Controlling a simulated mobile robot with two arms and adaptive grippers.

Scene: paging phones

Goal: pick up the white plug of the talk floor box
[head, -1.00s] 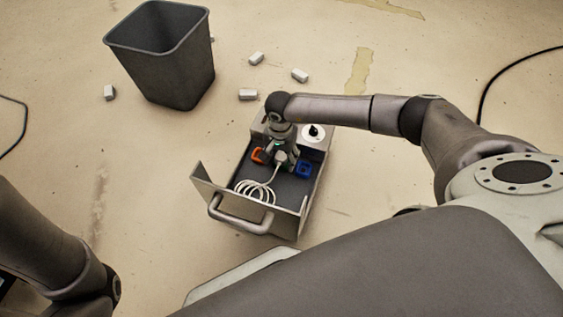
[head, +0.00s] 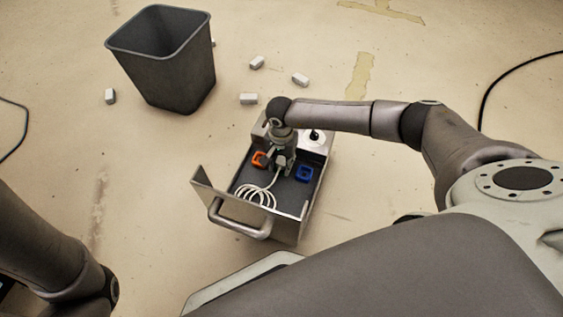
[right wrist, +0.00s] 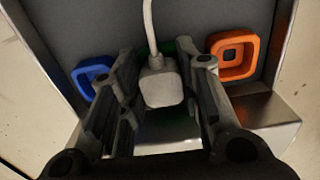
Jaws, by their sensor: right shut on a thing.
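The white plug (right wrist: 160,88) sits between the fingers of my right gripper (right wrist: 163,66) in the right wrist view, and the gripper is shut on it. A white cord (right wrist: 149,28) leads away from the plug. Green shows behind and under the plug. In the head view my right gripper (head: 283,164) reaches down into the open metal floor box (head: 288,228) and mostly hides the plug. The cord lies coiled (head: 254,195) on the dark floor of the box. An orange square frame (head: 259,158) and a blue one (head: 304,173) lie either side of the gripper. My left gripper is out of view.
The box has a front handle (head: 238,222) and raised side walls. A white dial with a black knob (head: 314,136) is at its back right. A dark grey bin (head: 172,65) stands behind left, with several small white blocks around it. The floor nearby is mostly clear.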

